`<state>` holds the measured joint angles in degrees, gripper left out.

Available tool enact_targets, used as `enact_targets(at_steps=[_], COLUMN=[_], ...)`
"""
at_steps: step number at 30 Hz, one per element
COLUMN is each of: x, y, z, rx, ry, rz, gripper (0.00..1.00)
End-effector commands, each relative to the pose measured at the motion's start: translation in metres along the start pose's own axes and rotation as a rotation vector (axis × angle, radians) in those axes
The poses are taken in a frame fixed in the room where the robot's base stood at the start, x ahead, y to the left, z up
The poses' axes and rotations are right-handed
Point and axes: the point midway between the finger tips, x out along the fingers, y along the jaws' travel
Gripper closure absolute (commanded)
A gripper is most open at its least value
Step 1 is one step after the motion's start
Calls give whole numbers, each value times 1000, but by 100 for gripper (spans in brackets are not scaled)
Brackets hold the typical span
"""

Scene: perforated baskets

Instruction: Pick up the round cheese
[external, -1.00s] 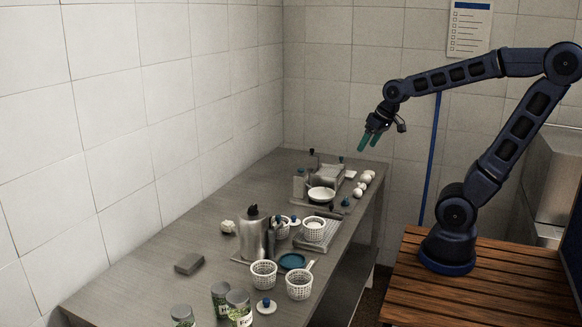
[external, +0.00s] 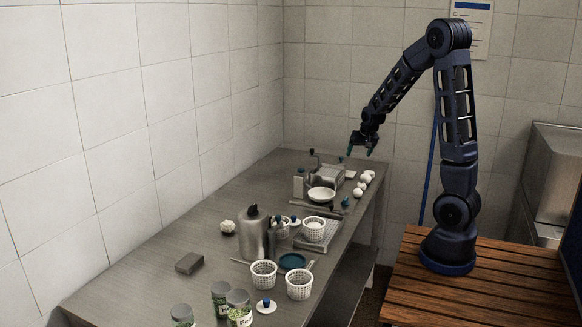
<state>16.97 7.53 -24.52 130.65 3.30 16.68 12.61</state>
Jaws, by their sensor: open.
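I cannot tell for sure which thing is the round cheese. Several small round white things lie along the table's right edge near the far end, one of them here (external: 358,192). My gripper (external: 359,152) is open and empty, pointing down. It is in the air above the far right end of the table, over the row of white things and apart from them.
A white bowl (external: 321,194) stands by a grey metal device (external: 326,177). The table's left side is mostly clear.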

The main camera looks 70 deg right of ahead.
Motion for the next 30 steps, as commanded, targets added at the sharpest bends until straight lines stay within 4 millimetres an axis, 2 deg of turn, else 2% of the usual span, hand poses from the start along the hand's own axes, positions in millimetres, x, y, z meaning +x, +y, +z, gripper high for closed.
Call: enact_targets(at_steps=[1,6,12,20,30], x=[16,56,82,97,134], y=[14,59,93,104,111], z=[-7,-28,-41,-45,-47], rx=[26,99,145,156,156], ry=[7,44,75,84,83], rz=[28,104,160,174,173], gripper=[22,22,22,22,22])
